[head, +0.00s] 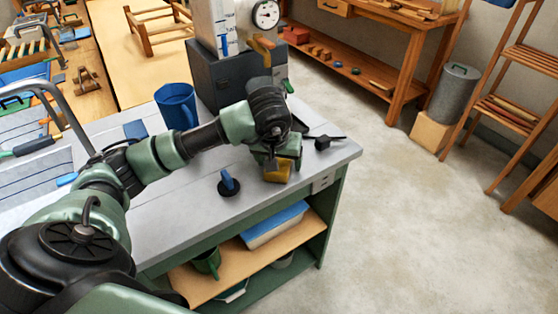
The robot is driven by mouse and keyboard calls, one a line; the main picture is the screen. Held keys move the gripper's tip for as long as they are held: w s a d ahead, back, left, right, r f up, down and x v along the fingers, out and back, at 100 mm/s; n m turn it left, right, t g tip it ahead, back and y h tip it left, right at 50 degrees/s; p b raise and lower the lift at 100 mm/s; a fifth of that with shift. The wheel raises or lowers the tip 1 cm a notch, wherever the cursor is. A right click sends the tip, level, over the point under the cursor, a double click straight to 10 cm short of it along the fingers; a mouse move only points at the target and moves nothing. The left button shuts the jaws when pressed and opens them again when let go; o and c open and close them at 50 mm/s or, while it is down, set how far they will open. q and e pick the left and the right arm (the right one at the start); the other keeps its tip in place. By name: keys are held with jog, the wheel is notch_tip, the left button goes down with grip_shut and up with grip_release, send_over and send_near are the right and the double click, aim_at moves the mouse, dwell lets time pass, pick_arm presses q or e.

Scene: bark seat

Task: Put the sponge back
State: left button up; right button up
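A small yellow-brown block that looks like the sponge (277,174) is at the right part of the grey workbench top (205,200), near its front edge. My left arm reaches in over the bench from the left. My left gripper (279,163) points down right at the sponge and hides its upper part. I cannot tell whether the fingers are closed on it or whether it rests on the bench. My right gripper is out of view.

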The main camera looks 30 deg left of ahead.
pick_arm(q)
jog(key=shift+r, duration=0.3)
jog(key=v, duration=1.1)
jog(key=shift+s+r, duration=0.2)
jog(key=shift+r, duration=0.15)
